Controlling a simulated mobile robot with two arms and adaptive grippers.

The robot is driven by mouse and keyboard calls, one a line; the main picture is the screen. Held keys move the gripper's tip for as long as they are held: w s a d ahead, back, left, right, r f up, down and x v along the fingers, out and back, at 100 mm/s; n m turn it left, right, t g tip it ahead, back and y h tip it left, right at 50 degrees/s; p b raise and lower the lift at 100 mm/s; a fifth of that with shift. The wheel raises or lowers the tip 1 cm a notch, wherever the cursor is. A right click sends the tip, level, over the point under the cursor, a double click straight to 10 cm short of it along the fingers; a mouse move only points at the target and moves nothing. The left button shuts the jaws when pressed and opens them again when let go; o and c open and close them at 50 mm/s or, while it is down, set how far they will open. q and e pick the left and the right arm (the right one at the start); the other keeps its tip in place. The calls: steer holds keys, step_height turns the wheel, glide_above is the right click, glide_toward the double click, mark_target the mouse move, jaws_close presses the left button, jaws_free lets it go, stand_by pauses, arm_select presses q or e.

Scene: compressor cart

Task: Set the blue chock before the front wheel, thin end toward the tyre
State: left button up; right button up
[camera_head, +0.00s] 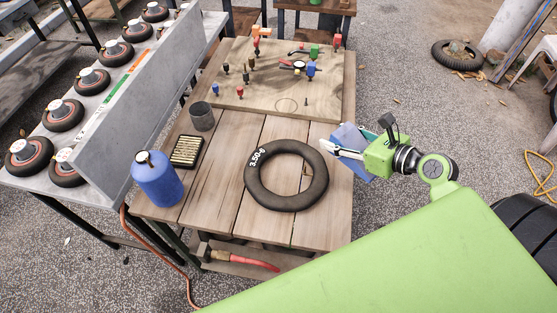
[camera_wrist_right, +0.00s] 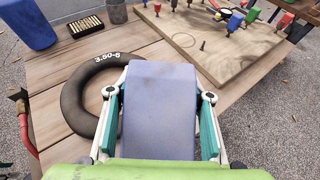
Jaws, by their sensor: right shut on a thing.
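The blue chock (camera_wrist_right: 158,105) is held between the fingers of my right gripper (camera_wrist_right: 158,128), which fill its two sides in the right wrist view. In the head view the chock (camera_head: 350,143) shows at the right edge of the wooden table, with my right gripper (camera_head: 345,152) shut on it. The chock appears above or just beside the table's right edge; its height is hard to tell. Which end is thin is not clear. My left gripper is not in view.
A black tyre marked 3.50-6 (camera_head: 250,187) lies flat on the wooden table (camera_head: 222,215). A blue bottle (camera_head: 158,182), a grey cup (camera_head: 202,117) and a board with fittings (camera_head: 235,90) are also there. Several small wheels (camera_head: 58,117) sit on the grey bench. Gravel ground (camera_head: 410,105) is open at right.

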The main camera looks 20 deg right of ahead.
mark_target(356, 128)
steer(key=d, duration=0.1)
steer(key=d+m+h+p, duration=0.1)
steer(key=d, duration=0.1)
steer(key=d+r+h, duration=0.1)
steer(key=d, duration=0.1)
steer(key=shift+w+r+t, duration=0.1)
steer(key=shift+w+t, duration=0.1)
steer(key=shift+t, duration=0.2)
steer(key=f+x, duration=0.1)
steer(key=x, duration=0.4)
steer(key=f+x, duration=0.1)
steer(key=x, duration=0.4)
steer(key=s+f+x, duration=0.1)
steer(key=x, duration=0.4)
steer(key=shift+s+b, duration=0.2)
steer(key=shift+b, duration=0.1)
steer(key=shift+w+a+f, duration=0.15)
steer(key=shift+w+f, duration=0.3)
step_height(356, 128, down, 3)
steer(key=shift+w+f+b, duration=0.1)
steer(key=shift+f+b, duration=0.05)
steer(key=shift+b, duration=0.7)
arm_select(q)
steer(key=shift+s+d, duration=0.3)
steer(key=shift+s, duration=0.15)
arm_select(e)
steer(key=o, duration=1.4)
steer(key=shift+o, duration=0.2)
